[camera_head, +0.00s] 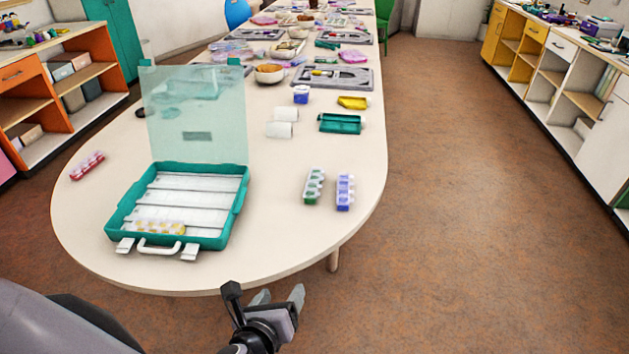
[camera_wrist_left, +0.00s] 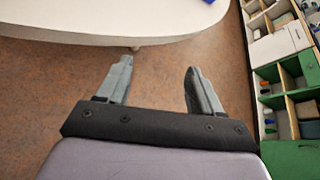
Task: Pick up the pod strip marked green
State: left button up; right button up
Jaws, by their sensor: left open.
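The pod strip marked green (camera_head: 314,187) lies on the white table near its right front edge, in the head view. A similar strip marked blue-purple (camera_head: 345,192) lies just to its right, a small gap apart. My left gripper (camera_head: 278,297) is off the table's front edge, nearer to me than both strips. Its fingers are apart with nothing between them, as the left wrist view (camera_wrist_left: 158,82) also shows. The wrist view shows only a blue corner of something on the table at its top edge. My right gripper is not in view.
An open teal case (camera_head: 236,215) with a raised clear lid stands left of the strips, with a yellow strip (camera_head: 160,227) inside. A red strip (camera_head: 87,166) lies at the far left. The table edge (camera_head: 240,284) is clear.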

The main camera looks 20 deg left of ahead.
aim_at(311, 194)
jog(key=i+j, duration=0.15)
jog(key=i, duration=0.3)
jog(key=i+j, duration=0.15)
jog(key=i, duration=0.3)
